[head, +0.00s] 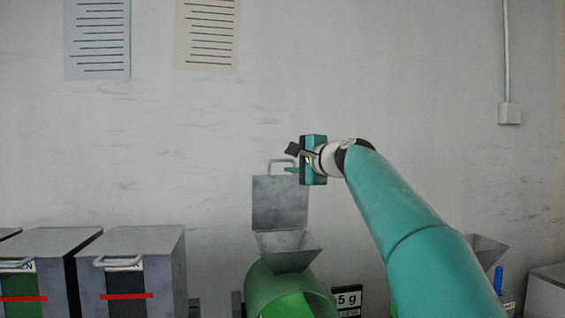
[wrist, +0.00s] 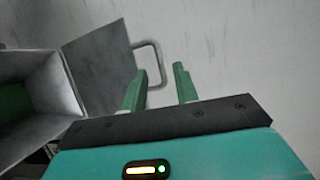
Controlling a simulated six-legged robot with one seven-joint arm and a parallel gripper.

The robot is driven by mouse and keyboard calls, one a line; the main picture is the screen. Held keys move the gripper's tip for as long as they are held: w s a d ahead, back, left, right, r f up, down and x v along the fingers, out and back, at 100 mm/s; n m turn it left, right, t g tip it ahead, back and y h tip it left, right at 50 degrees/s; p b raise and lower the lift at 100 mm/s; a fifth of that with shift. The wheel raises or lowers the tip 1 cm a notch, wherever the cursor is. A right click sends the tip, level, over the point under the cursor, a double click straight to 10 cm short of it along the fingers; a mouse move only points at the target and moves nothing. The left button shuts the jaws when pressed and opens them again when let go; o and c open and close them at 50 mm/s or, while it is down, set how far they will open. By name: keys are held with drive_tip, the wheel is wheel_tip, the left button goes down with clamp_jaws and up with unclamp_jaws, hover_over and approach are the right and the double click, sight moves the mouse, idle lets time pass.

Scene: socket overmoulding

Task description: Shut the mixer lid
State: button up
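The mixer lid (head: 280,203) is a grey metal plate standing upright, open, behind the square grey hopper (head: 289,250) of the green mixer (head: 275,290). A loop handle (head: 281,161) sticks up from its top edge. My gripper (head: 291,170) is at the handle, at its right side. In the wrist view the lid (wrist: 100,65) is on the left, and its handle (wrist: 157,52) reaches toward the gap between my two green fingers (wrist: 160,72). The fingers are apart, with nothing clamped. The left finger hides the handle's lower end; whether it touches cannot be told.
Two grey bins with handles and red bars, one on the left (head: 140,255) and one beside it (head: 45,250), stand left of the mixer. A small sign (head: 347,298) is right of it. Another hopper (head: 487,249) shows behind my arm. The wall behind is bare above the lid.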

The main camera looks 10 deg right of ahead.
sight(282, 161)
drive_tip(key=x, duration=0.5)
drive_tip(key=shift+w+f, duration=0.1)
drive_tip(key=shift+w, duration=0.3)
clamp_jaws()
